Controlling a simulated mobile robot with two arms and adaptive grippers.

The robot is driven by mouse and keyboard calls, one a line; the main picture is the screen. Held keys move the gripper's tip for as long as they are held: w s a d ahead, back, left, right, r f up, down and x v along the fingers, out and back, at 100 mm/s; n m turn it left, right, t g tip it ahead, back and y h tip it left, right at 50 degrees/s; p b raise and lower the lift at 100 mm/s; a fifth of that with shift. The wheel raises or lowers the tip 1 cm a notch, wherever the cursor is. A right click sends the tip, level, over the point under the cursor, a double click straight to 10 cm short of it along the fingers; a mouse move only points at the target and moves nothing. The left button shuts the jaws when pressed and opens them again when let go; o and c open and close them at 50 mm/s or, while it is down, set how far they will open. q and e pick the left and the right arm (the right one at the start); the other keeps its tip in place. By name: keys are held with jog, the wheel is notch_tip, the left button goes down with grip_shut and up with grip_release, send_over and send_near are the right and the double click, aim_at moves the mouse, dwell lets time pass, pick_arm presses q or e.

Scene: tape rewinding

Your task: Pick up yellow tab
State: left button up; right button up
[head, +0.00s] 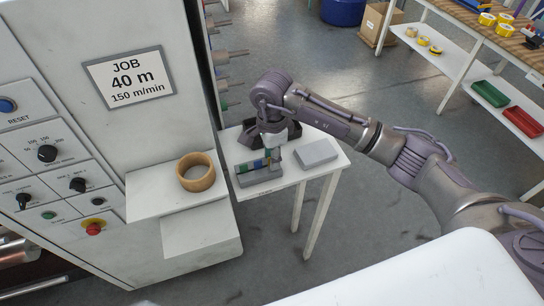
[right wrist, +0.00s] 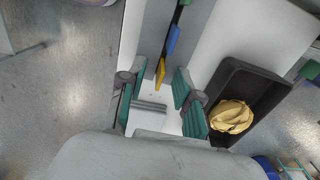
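The yellow tab (right wrist: 160,72) stands at the near end of a row of coloured tabs in the right wrist view, with a blue tab (right wrist: 173,39) beyond it. In the head view the row sits in a grey holder (head: 260,176) on a small white table, and the yellow tab is hard to make out behind my gripper. My right gripper (right wrist: 158,98) is open, its teal fingers apart on either side of the yellow tab's line. I see no contact with the tab. It also shows over the holder's right end in the head view (head: 272,150). My left gripper is out of view.
A dark tray (right wrist: 264,78) with crumpled yellow material (right wrist: 232,117) lies beside the holder. A grey block (head: 317,153) lies right of the holder. A brown tape ring (head: 196,173) rests on the machine's white shelf (head: 146,203) to the left.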

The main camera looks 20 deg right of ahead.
jog(key=shift+f, duration=0.3)
grip_shut()
